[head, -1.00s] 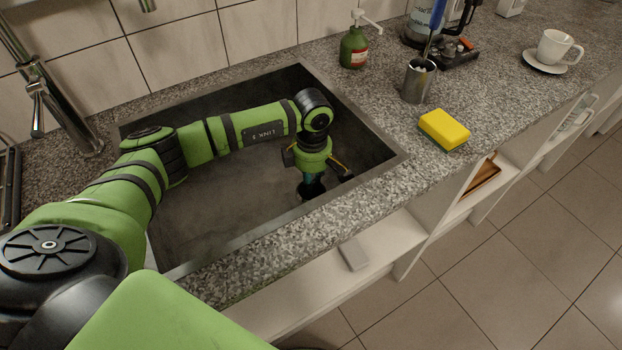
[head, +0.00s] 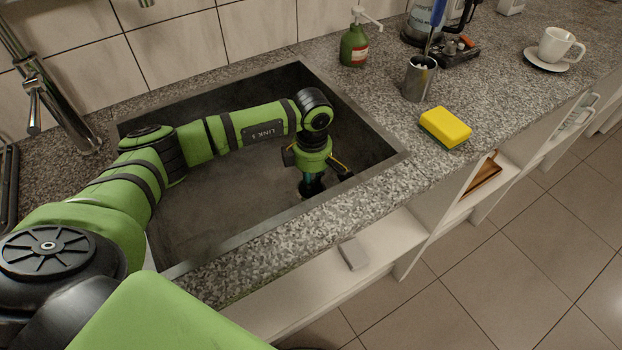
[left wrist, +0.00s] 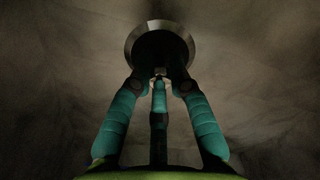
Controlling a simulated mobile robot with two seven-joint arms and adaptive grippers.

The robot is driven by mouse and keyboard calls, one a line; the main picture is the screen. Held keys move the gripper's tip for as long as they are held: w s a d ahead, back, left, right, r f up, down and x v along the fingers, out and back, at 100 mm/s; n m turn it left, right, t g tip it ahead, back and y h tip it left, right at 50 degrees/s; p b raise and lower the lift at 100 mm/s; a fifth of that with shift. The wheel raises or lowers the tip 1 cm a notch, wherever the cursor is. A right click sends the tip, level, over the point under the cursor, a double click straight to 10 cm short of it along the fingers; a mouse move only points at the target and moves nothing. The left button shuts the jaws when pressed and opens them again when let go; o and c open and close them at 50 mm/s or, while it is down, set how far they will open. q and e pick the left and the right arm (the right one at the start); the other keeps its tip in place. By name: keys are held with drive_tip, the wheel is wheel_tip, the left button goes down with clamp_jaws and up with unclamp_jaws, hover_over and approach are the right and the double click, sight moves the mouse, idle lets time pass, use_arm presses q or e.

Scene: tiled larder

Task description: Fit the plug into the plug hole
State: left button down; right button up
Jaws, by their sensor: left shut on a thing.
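My left gripper (head: 312,188) reaches down into the sink (head: 215,215), near its right front corner. In the left wrist view its teal fingers (left wrist: 160,84) are closed together on the small metal knob (left wrist: 160,71) of the plug. The plug (left wrist: 160,50) shows as a dark round shape beyond the fingertips. The pale metal ring of the plug hole (left wrist: 138,32) shows around the plug's far edge and sides. I cannot tell whether the plug is seated in the hole or just above it. In the head view the gripper mostly hides both. My right gripper is not in view.
A yellow and green sponge (head: 445,127) lies on the counter right of the sink. A metal cup (head: 418,80), a green soap bottle (head: 354,48) and a white cup on a saucer (head: 555,47) stand further back. The tap (head: 55,100) is at the left. The sink walls surround my arm.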

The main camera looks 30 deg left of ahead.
use_arm(q)
drive_tip(key=c, duration=0.6)
unclamp_jaws()
drive_tip(key=shift+r+p, duration=2.6)
drive_tip(key=shift+r, duration=1.45)
